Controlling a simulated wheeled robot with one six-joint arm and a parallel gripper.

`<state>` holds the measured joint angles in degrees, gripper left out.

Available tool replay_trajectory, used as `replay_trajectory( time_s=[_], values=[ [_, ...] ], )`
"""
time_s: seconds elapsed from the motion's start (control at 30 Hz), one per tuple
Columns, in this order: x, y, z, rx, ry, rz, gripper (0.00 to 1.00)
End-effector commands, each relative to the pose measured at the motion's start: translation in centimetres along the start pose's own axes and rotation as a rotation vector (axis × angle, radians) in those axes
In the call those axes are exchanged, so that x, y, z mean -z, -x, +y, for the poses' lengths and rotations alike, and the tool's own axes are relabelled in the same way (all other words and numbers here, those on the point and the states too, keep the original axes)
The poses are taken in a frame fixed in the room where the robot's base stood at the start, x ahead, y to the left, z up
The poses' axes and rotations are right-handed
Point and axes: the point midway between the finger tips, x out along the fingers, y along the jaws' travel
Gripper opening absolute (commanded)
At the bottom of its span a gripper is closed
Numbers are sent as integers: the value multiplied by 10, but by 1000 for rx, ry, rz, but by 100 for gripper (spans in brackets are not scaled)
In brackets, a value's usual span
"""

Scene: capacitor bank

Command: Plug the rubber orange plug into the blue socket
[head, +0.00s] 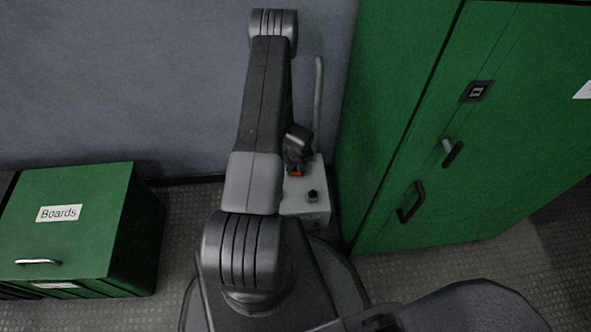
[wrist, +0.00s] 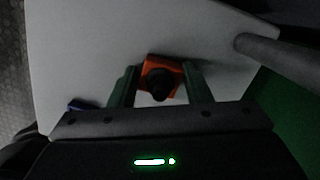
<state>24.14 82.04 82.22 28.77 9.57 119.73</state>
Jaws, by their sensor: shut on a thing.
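The orange plug (wrist: 154,63) sits between the two fingers of my gripper (wrist: 160,90) in the wrist view, with a dark round part on its near side. My gripper is shut on it. A sliver of the orange plug (head: 296,173) also shows in the head view, just below my gripper (head: 297,168), over the top of a pale box. A small blue piece, likely the blue socket (wrist: 84,104), shows left of the fingers in the wrist view. Its lower part is hidden by my gripper. Whether the plug touches the box is hard to tell.
The pale box (head: 305,215) stands between my arm and a tall green cabinet (head: 480,150). A dark knob-like part (head: 313,195) is on the box. A grey pipe (head: 318,100) rises behind it. A green "Boards" drawer unit (head: 75,230) stands at left.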

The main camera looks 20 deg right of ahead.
Motion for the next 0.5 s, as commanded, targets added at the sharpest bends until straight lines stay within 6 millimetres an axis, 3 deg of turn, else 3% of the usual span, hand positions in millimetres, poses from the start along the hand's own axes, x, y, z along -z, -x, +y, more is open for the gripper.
replay_trajectory(
  time_s=[0.17, 0.5],
  values=[
    [-2, 8, 0, 1, 0, -1, 24],
    [-12, 74, 0, 2, 1, -1, 24]
  ],
)
